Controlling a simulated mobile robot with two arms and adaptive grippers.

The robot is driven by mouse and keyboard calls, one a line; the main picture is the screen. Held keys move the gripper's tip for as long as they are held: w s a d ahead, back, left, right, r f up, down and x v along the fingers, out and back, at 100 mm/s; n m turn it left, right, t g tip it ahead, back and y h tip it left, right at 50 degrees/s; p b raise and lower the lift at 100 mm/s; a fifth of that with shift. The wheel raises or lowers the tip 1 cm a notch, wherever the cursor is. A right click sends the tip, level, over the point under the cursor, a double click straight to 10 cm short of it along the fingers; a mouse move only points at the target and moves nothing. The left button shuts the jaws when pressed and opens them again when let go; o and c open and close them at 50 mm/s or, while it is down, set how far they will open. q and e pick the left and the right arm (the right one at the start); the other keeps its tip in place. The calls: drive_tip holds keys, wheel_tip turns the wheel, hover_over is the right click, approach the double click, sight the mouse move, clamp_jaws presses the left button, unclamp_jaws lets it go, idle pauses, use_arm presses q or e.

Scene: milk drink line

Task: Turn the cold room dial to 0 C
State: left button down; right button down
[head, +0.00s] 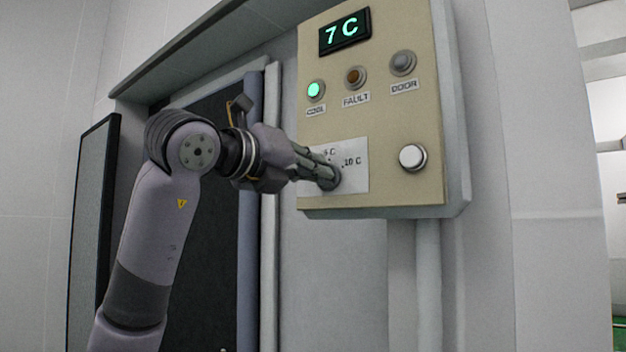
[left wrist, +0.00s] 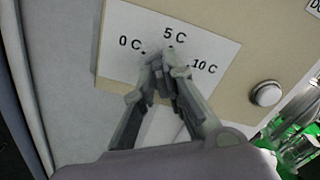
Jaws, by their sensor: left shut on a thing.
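The cold room dial (head: 333,178) sits on a white scale plate (head: 355,160) low on a beige control panel (head: 384,110). My left gripper (head: 325,175) is shut on the dial and hides most of it. In the left wrist view, the left gripper (left wrist: 168,72) closes on the dial, and the scale plate (left wrist: 205,50) shows 0 C at left, 5 C at the top and 10 C at right. The dial's pointer is hard to make out behind the fingers. The display (head: 345,31) reads 7 C. My right gripper is not in view.
A green COOL lamp (head: 315,90) is lit; the FAULT lamp (head: 355,77) and DOOR lamp (head: 402,63) look unlit. A white round button (head: 412,157) stands right of the scale plate. A dark doorway (head: 212,220) is behind my arm. A pipe (head: 428,285) runs below the panel.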

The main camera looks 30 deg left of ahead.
use_arm(q)
drive_tip(key=n+b, duration=0.1)
drive_tip(key=n, duration=0.1)
drive_tip(key=n+b, duration=0.1)
drive_tip(key=n, duration=0.2)
drive_tip(key=shift+a+f+n, duration=0.15)
drive_tip(key=shift+f+n, duration=0.05)
drive_tip(key=shift+n, duration=0.1)
idle(0.4)
drive_tip(key=c, duration=1.7)
unclamp_jaws()
drive_tip(key=shift+o, duration=0.2)
drive_tip(key=s+a, duration=0.1)
drive_tip(key=s, duration=1.1)
